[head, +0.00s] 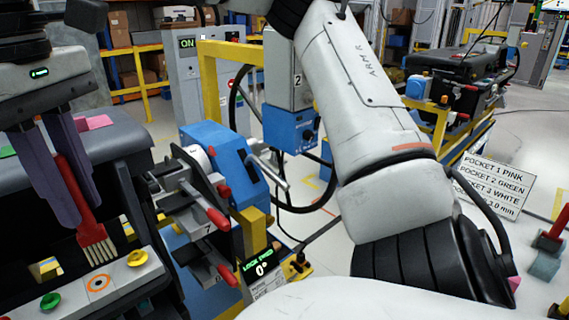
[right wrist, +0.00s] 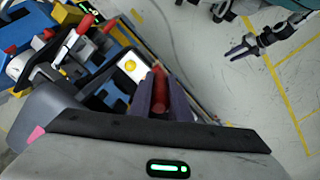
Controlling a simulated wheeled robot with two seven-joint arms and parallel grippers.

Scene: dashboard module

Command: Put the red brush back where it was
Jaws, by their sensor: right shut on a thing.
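The red brush (head: 79,200) hangs bristles down in my right gripper (head: 70,205), at the left of the head view. The purple fingers are shut on its handle. Its pale bristles are just above a light panel strip (head: 120,280); I cannot tell if they touch it. In the right wrist view the brush's red handle (right wrist: 160,90) shows between the fingers, and its lower end is hidden. A second gripper (right wrist: 236,51), seemingly my left, shows small in that view, away from the brush, its fingers apart and empty. It is not in the head view.
The strip bears a green knob (head: 50,300), an orange ring (head: 98,283) and a yellow knob (head: 137,258). A clamp fixture with red handles (head: 213,216) stands close right of the brush. A pocket sign (head: 496,186) is at the right.

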